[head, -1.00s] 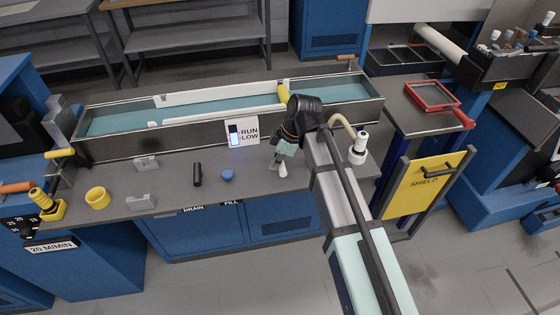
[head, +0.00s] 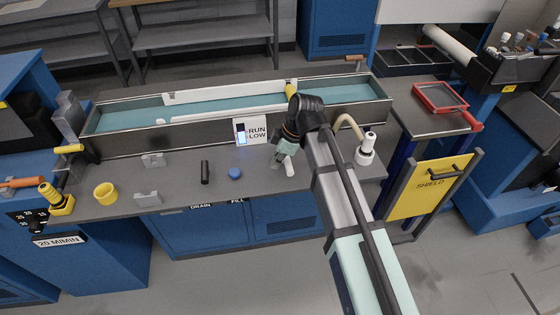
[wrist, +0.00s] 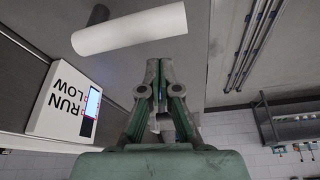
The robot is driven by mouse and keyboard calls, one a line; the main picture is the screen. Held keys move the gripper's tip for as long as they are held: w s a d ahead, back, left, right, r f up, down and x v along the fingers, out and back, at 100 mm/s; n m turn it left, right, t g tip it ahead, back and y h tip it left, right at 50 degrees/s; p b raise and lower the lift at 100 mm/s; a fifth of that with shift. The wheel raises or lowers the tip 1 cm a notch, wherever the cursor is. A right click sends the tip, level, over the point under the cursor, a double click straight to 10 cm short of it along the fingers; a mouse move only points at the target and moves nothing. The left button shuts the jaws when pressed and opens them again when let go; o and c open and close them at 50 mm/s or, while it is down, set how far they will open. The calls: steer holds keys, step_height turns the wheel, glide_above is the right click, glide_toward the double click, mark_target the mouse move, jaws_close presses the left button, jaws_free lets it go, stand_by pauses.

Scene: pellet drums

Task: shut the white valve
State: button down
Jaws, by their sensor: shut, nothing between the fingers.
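A white cylindrical handle (head: 290,168), which I take to be the white valve's, stands out at the bench front, right of the blue knob. In the wrist view the white handle (wrist: 130,30) lies crosswise just beyond my fingertips, with a dark stem behind its left part. My gripper (head: 276,164) is just left of it in the head view. In the wrist view my gripper (wrist: 160,65) is shut and empty, its tips close to the handle's right end. I cannot tell whether they touch. The valve's mount is mostly hidden.
The RUN LOW sign (head: 250,131) stands behind my gripper, against the long trough (head: 125,144). A blue knob (head: 235,173) and black cylinder (head: 205,172) are to the left. A white nozzle piece (head: 366,150) with a tan hose stands to the right.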

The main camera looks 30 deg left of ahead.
steer(key=shift+s+a+r, duration=0.3)
steer(key=shift+s+a, duration=0.3)
steer(key=shift+a, duration=0.15)
steer(key=b+v, duration=0.2)
steer(key=v, duration=0.7)
steer(key=shift+w+r, duration=0.35)
steer(key=shift+w, duration=0.05)
steer(key=shift+w, duration=0.1)
